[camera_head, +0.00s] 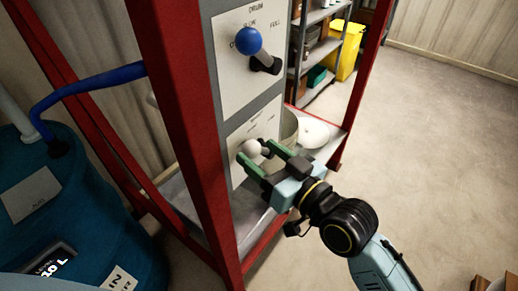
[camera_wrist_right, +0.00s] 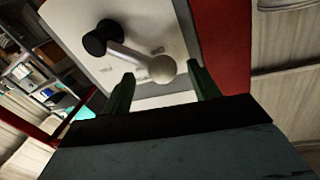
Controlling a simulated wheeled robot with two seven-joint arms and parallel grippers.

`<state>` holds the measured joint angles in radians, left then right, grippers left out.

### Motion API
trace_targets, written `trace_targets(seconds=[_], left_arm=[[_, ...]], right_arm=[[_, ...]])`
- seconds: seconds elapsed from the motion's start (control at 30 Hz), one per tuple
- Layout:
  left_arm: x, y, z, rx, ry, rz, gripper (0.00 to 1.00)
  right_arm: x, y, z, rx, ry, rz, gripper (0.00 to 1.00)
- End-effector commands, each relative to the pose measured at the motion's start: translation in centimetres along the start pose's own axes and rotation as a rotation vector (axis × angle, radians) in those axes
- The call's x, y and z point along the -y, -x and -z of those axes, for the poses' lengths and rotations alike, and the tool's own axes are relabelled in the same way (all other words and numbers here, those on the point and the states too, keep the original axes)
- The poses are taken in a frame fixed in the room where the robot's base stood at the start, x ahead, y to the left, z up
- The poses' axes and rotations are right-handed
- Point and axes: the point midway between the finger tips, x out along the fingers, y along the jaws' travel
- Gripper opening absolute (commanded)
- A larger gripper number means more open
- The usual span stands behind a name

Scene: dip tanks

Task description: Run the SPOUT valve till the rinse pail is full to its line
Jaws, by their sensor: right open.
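A white-knobbed lever (camera_head: 251,148) sits on the lower plate (camera_head: 238,128) of the grey panel; that plate's lettering is too small to read. My right gripper (camera_head: 257,155) is open at this lever. In the right wrist view the white ball knob (camera_wrist_right: 162,69) shows between the two green fingertips, with a gap on each side. The lever runs from a black hub (camera_wrist_right: 102,38). A pale cylindrical vessel (camera_head: 289,127), perhaps the pail, is partly hidden behind the panel; its fill line and water do not show. My left gripper is not in view.
A blue-knobbed lever (camera_head: 248,41) is on the upper plate, marked DRUM. A red frame (camera_head: 185,110) surrounds the panel. A blue drum (camera_head: 95,215) with a 10 L display (camera_head: 50,261) stands at left. A white round thing (camera_head: 316,134) lies behind my gripper.

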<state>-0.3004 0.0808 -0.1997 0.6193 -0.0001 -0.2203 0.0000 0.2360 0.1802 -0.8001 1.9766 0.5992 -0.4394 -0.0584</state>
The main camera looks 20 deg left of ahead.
Motion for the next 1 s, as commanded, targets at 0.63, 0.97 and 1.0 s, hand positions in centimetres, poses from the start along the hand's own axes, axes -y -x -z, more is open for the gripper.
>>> trace_targets(seconds=[0.63,0.97,1.0], left_arm=[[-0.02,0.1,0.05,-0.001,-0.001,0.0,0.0],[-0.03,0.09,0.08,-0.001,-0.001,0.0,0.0],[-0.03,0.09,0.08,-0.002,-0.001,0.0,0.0]], right_arm=[[0.02,-1.32,-0.01,0.0,0.0,0.0,0.37],[0.08,-1.31,-0.18,0.004,-0.004,0.002,0.0],[0.09,-1.31,-0.21,0.004,-0.004,0.002,0.0]])
